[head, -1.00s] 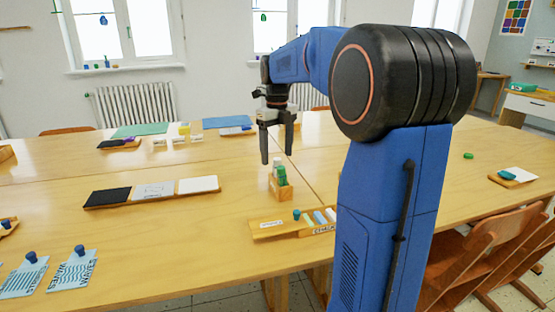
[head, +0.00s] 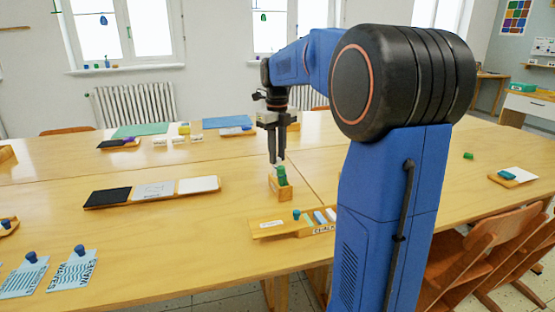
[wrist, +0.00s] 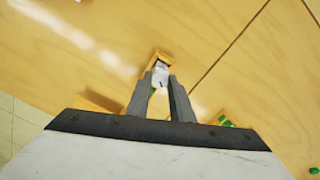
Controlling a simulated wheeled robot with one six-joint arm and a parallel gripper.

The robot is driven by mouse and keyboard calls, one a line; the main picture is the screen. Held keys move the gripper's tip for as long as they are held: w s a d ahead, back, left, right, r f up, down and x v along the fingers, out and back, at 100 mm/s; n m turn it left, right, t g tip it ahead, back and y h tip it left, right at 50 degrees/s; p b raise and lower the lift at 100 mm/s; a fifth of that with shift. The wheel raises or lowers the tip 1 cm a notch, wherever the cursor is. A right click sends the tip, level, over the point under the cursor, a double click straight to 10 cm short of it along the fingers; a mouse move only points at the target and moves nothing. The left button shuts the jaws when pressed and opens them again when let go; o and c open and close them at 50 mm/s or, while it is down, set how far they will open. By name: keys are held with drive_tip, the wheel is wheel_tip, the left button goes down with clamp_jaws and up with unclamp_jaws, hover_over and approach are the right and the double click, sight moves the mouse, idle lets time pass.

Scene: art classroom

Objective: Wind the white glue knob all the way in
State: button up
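The white glue knob (wrist: 160,76) shows between my fingertips in the wrist view; in the head view the fingers mostly hide it. My gripper (head: 277,160) points down over the small wooden holder (head: 280,193), and its fingers look shut on the knob from both sides. The gripper (wrist: 160,84) also shows in the wrist view. A green glue piece (head: 282,176) stands in the holder, just in front of and below the fingertips. The lower part of the white glue is hidden.
A wooden chalk tray (head: 268,235) lies in front of the holder. A long tray (head: 133,201) with black, grey and white pads lies to the left. A small green object (head: 468,156) lies on the right table.

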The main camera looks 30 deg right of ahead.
idle(0.5)
drive_tip(key=n, duration=0.5)
drive_tip(key=shift+n, duration=0.4)
drive_tip(key=n, duration=0.5)
drive_tip(key=shift+n, duration=0.3)
drive_tip(key=o, duration=1.5)
drive_tip(key=m, duration=0.6)
drive_tip(key=shift+m, duration=0.3)
drive_tip(key=m, duration=0.5)
